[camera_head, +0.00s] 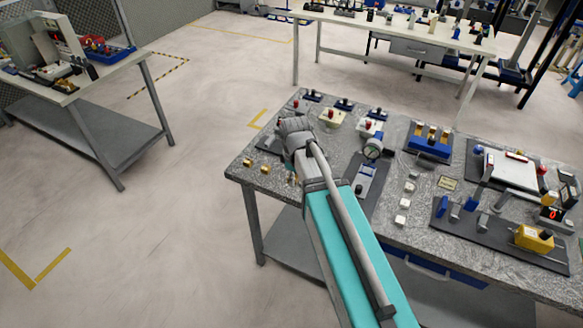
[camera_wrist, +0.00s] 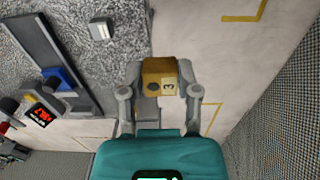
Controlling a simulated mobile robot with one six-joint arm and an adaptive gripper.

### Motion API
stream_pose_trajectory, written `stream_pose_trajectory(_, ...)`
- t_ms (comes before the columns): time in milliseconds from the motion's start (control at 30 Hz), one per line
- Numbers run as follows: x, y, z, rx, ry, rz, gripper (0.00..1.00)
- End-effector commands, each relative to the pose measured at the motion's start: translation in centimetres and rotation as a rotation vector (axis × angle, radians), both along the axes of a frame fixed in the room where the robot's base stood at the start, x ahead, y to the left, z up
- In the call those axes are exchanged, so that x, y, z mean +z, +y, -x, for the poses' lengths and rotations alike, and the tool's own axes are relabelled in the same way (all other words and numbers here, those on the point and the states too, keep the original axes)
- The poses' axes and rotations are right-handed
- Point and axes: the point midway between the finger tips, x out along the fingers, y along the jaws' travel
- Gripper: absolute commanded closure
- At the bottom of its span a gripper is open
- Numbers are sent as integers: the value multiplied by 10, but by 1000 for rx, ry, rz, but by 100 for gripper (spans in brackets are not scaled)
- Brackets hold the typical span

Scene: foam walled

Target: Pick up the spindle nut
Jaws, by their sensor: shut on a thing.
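In the wrist view, my gripper (camera_wrist: 160,88) is shut on the spindle nut (camera_wrist: 157,70). The nut is a brass-coloured block with a small dark hole and a pale label reading 3. One finger presses on each side of it. Its underside is hidden, and I cannot tell whether it touches the table. In the head view, my wrist and arm hide the held nut. Two small brass pieces, a left one (camera_head: 248,162) and a right one (camera_head: 265,169), sit at the table's left end.
Other tables stand at the left and back. The floor at left is clear.

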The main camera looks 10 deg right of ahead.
Motion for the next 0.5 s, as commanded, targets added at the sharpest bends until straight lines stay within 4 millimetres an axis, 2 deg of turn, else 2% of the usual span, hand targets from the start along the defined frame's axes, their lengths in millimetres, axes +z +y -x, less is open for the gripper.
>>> stream_pose_trajectory(200,6,-1,12,0,0,0,100)
stream_pose_trajectory(500,6,-1,14,0,0,0,100)
